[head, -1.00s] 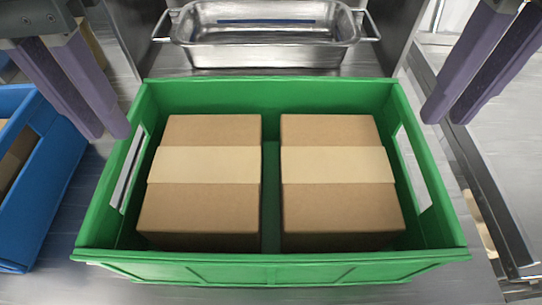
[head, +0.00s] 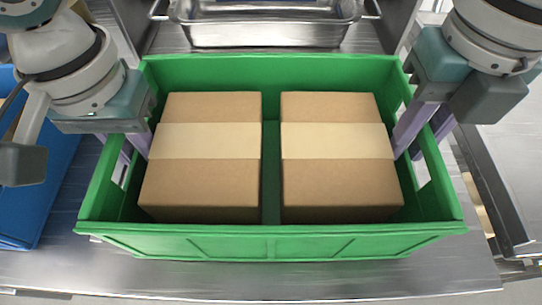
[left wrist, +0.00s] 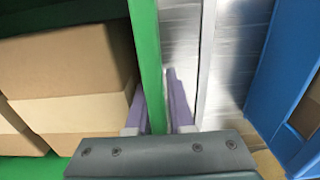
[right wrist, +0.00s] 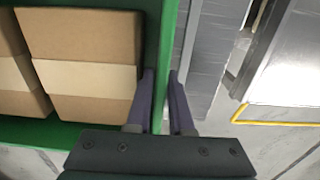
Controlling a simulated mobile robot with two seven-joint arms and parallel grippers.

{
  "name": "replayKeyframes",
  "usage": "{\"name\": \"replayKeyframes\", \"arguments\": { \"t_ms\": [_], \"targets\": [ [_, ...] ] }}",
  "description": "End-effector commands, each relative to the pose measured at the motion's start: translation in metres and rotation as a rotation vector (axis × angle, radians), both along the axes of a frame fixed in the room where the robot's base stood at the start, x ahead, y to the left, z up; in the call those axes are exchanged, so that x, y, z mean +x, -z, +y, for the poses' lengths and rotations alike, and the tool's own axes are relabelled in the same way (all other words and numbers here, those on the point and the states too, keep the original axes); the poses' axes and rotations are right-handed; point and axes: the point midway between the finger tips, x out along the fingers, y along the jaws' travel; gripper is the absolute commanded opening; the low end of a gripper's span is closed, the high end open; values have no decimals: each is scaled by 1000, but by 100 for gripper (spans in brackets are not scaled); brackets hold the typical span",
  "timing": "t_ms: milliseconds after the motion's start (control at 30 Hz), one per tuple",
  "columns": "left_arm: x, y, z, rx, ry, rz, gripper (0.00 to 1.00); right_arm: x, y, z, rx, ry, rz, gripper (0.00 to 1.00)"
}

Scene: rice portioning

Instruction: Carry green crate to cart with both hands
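The green crate (head: 270,243) stands on a metal surface and holds two tan boxes, the left box (head: 205,108) and the right box (head: 330,108). My left gripper (head: 127,155) straddles the crate's left wall, one finger inside and one outside. The left wrist view shows this wall (left wrist: 147,60) between the purple fingers, with a small gap beside it. My right gripper (head: 420,145) straddles the right wall in the same way; that wall also shows in the right wrist view (right wrist: 168,60). Both grippers look open around the walls. The cart cannot be identified.
A metal pan (head: 265,34) stands behind the crate. A blue crate (head: 52,190) is close on the left. A metal-framed surface (head: 505,165) lies to the right. A strip of metal tabletop (head: 250,282) in front is clear.

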Motion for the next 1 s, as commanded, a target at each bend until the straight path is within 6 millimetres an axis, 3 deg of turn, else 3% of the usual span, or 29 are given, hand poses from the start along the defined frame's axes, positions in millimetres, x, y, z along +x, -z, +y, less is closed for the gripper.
{"name": "replayKeyframes", "arguments": {
  "t_ms": [400,600,1000],
  "targets": [
    [0,8,0,0,0,-1,20,0,6,0,0,-2,-1,20],
    [0,8,0,0,0,-1,0,0,6,0,0,-1,-1,0],
    [0,7,0,0,0,-1,0,0,6,0,0,-1,-1,0]
  ]
}}
